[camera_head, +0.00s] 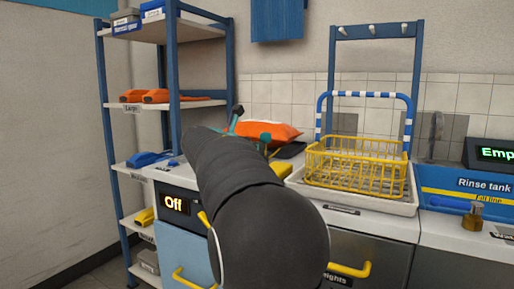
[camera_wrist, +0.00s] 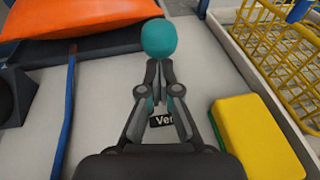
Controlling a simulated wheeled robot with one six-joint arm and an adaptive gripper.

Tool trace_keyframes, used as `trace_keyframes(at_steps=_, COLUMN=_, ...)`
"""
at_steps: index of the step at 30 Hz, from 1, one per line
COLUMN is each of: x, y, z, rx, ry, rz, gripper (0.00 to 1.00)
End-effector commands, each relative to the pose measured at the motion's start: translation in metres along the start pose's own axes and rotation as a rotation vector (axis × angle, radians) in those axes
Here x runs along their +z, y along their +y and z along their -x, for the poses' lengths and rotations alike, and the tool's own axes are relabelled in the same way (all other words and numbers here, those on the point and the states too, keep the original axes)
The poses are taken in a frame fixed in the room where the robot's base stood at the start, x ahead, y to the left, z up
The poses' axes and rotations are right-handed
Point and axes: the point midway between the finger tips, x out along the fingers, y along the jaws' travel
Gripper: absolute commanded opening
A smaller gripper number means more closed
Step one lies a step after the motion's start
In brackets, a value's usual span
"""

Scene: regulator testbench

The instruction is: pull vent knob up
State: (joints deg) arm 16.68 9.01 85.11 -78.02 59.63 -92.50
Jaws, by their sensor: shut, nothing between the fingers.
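The vent knob is a round teal ball (camera_wrist: 158,38) in the wrist view, just beyond the tips of my gripper (camera_wrist: 161,78). The two dark fingers are drawn together and hold nothing. Their tips overlap the lower edge of the ball in the picture; I cannot tell whether they touch it. Some teal also shows behind the fingers. A dark label reading "Ve…" (camera_wrist: 163,120) lies on the surface below, partly covered by the fingers. In the head view, my dark arm hides most of this area.
An orange cushion-like object (camera_wrist: 85,22) and a blue rod (camera_wrist: 68,115) are on the left. A yellow-green sponge (camera_wrist: 255,137) lies close on the right. A yellow wire basket (camera_head: 357,166) stands in a white tray (camera_head: 350,202). A blue-framed shelf (camera_head: 107,130) stands at left.

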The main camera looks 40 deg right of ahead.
Motion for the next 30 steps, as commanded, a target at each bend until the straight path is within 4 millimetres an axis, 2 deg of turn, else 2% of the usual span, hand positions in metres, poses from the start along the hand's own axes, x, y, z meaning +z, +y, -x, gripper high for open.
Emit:
trace_keyframes(at_steps=1, x=0.011, y=0.000, z=0.003, rx=0.000, ry=0.000, rz=0.000, gripper=0.00)
trace_keyframes(at_steps=3, x=0.015, y=0.000, z=0.003, rx=0.000, ry=0.000, rz=0.000, gripper=0.00)
trace_keyframes(at_steps=17, x=0.018, y=0.000, z=0.006, rx=0.003, ry=-0.007, rz=-0.003, gripper=0.00)
trace_keyframes(at_steps=23, x=0.018, y=0.001, z=0.030, rx=0.001, ry=-0.005, rz=-0.004, gripper=0.00)
trace_keyframes(at_steps=30, x=0.015, y=0.001, z=0.067, rx=-0.009, ry=0.001, rz=-0.002, gripper=0.00)
